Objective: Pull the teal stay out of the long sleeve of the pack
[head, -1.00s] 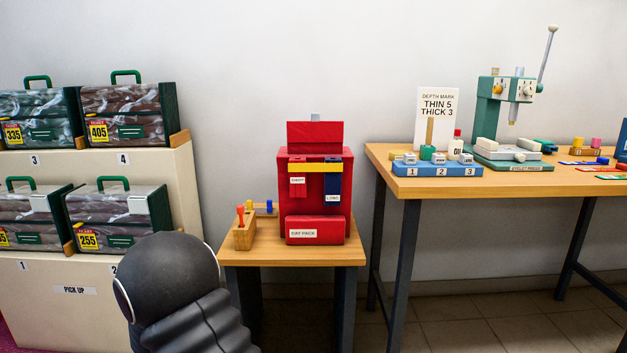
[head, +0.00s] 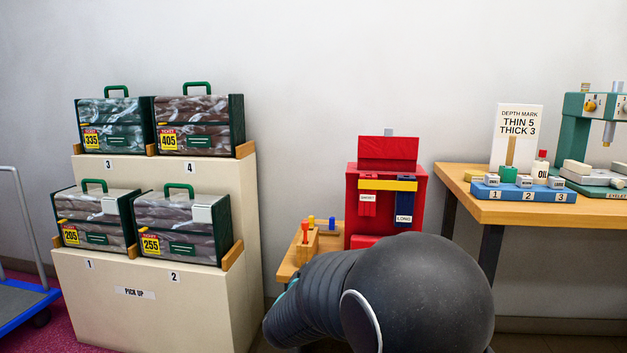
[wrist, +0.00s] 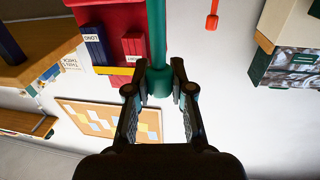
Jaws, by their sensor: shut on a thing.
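The red pack (head: 353,190) stands on a small wooden table. Its navy long sleeve (head: 404,203) hangs below a yellow band, beside the shorter red sleeve. In the wrist view, upside down, the long sleeve (wrist: 96,46) is at upper left. My gripper (wrist: 160,73) is shut on the wide head of a teal rod (wrist: 156,35), which looks like the teal stay. The rod runs up out of the wrist frame, in front of the pack's edge and apart from the long sleeve in that picture. Its far end is out of view. In the head view my arm hides the gripper.
A wooden block with a red-headed peg (head: 305,228) stands left of the pack. A workbench (head: 470,208) with a press is at right.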

